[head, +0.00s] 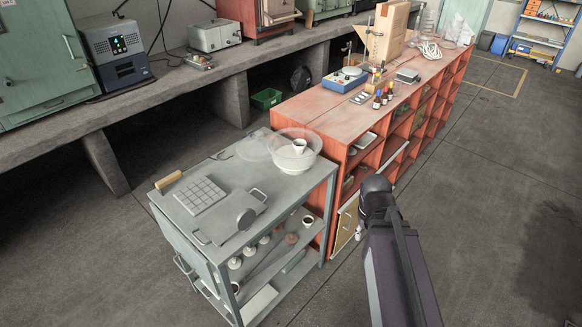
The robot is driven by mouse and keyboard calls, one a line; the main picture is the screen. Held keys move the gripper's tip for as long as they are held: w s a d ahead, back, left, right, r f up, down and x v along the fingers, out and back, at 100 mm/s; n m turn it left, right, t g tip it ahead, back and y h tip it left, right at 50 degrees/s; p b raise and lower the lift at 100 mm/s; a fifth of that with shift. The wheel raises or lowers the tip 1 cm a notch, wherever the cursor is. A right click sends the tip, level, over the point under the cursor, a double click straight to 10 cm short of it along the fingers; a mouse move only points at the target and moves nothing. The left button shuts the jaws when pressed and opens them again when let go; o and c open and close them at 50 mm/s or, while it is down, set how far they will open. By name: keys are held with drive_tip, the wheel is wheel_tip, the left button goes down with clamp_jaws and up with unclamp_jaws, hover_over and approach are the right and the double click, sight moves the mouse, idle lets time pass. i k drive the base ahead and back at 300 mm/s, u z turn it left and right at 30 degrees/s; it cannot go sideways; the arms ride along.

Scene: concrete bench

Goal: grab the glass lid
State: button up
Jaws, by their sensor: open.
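A clear, round glass piece that looks like the glass lid (252,149) lies on the top of the grey metal cart (225,217), near its back edge. Its outline is faint, and I cannot make out a knob. It is just left of a clear glass bowl (296,163), and their edges seem to meet or overlap in the picture. A small light cup (299,145) shows within the bowl. My dark arm rises from the bottom right, beside the red shelf unit and right of the cart. My gripper does not show.
The cart top also holds a keypad-like tray (200,195), a wooden roller (168,180) and a grey pan-like item (246,218). Cups and lids fill its lower shelf. A red shelf unit (317,113) adjoins the cart on the right. Open floor (480,200) lies right.

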sight(253, 149)
drive_tip(key=k, duration=1.35)
drive_tip(key=z, duration=0.15)
drive_tip(key=i, duration=1.1)
drive_tip(key=u, duration=0.45)
drive_tip(key=i, duration=0.7)
drive_tip(key=u, duration=0.45)
